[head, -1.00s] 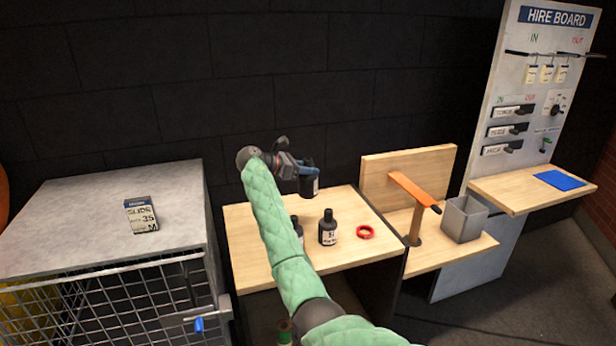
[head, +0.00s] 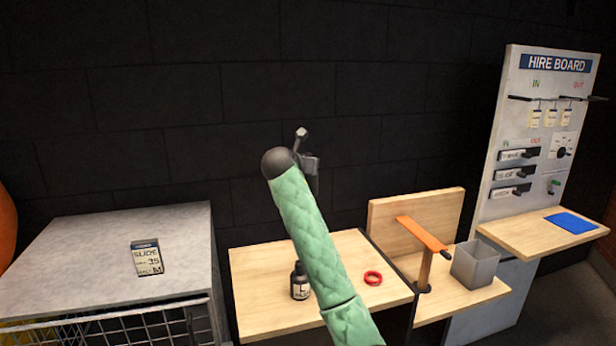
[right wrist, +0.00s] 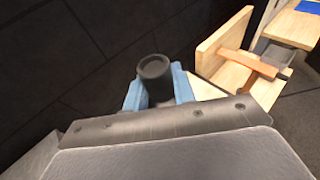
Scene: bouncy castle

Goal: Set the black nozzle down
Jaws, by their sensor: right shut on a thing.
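My right gripper (right wrist: 159,98) is shut on the black nozzle (right wrist: 154,72), a dark cylinder whose round end faces the camera between the blue fingers. In the head view my right arm reaches up from the bottom, and its wrist is against the dark wall above the wooden table (head: 258,308). There the fingers and the nozzle are hidden behind the arm. The nozzle's lower part is hidden in the wrist view. My left gripper is not in view.
An orange arm on a post (head: 423,236) and a grey bin (head: 476,264) are to the right. A grey-topped cage (head: 95,255) with a card (head: 147,257) is left.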

